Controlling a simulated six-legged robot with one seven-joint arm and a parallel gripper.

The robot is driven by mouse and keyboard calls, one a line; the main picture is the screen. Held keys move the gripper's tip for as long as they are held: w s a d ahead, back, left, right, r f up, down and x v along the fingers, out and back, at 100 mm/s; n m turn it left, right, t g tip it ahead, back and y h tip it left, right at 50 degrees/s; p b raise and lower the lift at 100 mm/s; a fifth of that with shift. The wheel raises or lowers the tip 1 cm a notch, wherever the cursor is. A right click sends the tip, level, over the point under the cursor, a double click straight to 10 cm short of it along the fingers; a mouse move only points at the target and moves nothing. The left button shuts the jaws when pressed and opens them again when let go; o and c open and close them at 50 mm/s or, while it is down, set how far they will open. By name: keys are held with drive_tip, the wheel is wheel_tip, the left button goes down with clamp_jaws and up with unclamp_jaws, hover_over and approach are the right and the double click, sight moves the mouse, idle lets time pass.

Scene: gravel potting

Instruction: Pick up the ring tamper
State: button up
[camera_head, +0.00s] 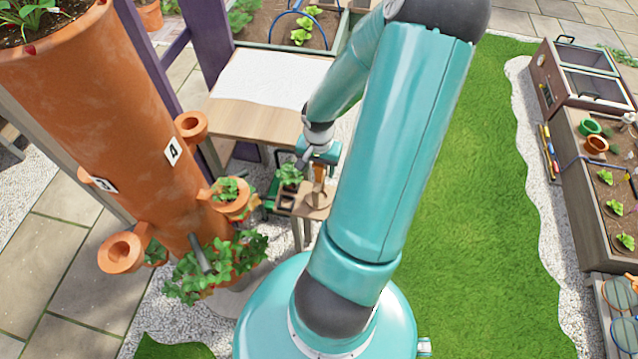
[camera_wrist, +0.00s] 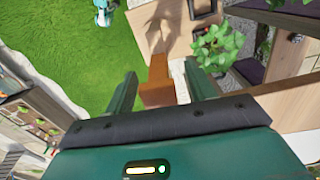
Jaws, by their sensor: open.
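The ring tamper (camera_wrist: 157,88) shows in the wrist view as an upright orange-brown wooden handle with a wider block at its near end. In the head view the tamper (camera_head: 319,174) stands on a small wooden stand (camera_head: 312,212) beside the tall terracotta planter. My gripper (camera_wrist: 162,70) is open, with one green finger on each side of the handle and a visible gap on both sides. In the head view my gripper (camera_head: 320,156) is just above the handle. The tamper's lower end is partly hidden.
A leafy seedling (camera_wrist: 218,46) stands close to the right finger; it also shows in the head view (camera_head: 290,175) in a dark tray. The terracotta tower (camera_head: 110,120) with side cups is at left. A wooden table (camera_head: 255,118) is behind. Open grass (camera_head: 460,200) lies right.

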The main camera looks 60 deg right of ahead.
drive_tip(key=shift+f, duration=0.15)
drive_tip(key=c, duration=1.1)
drive_tip(key=shift+o, duration=0.2)
